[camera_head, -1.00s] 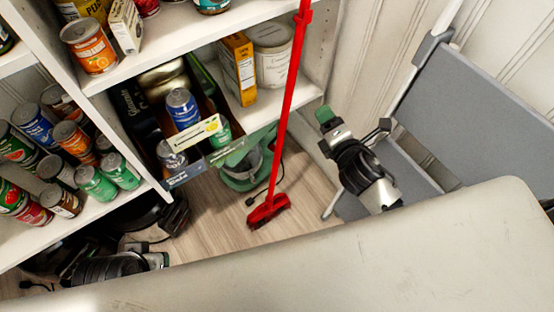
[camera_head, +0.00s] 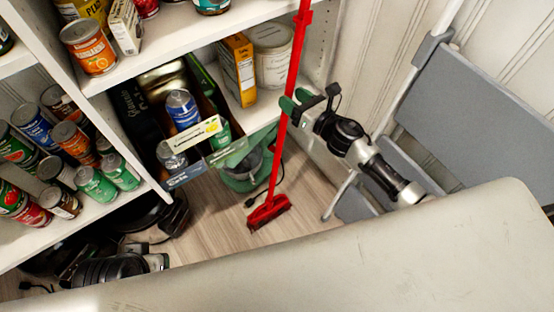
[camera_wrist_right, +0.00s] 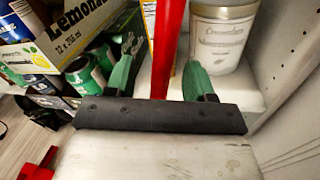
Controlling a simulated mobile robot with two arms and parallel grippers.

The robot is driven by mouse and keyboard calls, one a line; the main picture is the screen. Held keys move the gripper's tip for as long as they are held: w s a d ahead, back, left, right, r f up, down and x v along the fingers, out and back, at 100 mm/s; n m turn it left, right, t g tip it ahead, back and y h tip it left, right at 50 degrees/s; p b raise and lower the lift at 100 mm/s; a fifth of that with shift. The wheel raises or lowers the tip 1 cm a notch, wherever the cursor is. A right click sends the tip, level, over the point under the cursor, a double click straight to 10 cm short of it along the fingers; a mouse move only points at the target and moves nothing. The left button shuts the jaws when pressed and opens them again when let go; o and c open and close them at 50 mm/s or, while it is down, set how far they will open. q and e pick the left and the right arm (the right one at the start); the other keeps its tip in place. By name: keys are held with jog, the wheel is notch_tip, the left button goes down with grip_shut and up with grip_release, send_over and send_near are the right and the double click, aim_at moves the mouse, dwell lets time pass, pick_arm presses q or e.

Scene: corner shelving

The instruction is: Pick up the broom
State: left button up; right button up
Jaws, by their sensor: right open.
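The red broom (camera_head: 283,130) leans upright in front of the shelving, its brush head (camera_head: 268,212) on the wood floor. Its handle also shows in the right wrist view (camera_wrist_right: 168,50). My right gripper (camera_head: 290,102) is at the handle, partway up. In the right wrist view its two green fingers (camera_wrist_right: 162,72) are apart, one on each side of the handle; the handle runs between them and neither finger visibly presses on it.
White shelves (camera_head: 170,45) with cans and boxes stand at the left and behind the broom. A green appliance (camera_head: 245,170) sits on the floor behind it. A pale surface (camera_head: 330,265) fills the foreground.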

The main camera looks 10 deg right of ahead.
jog(key=x, duration=0.4)
jog(key=shift+w+d, duration=0.1)
grip_shut()
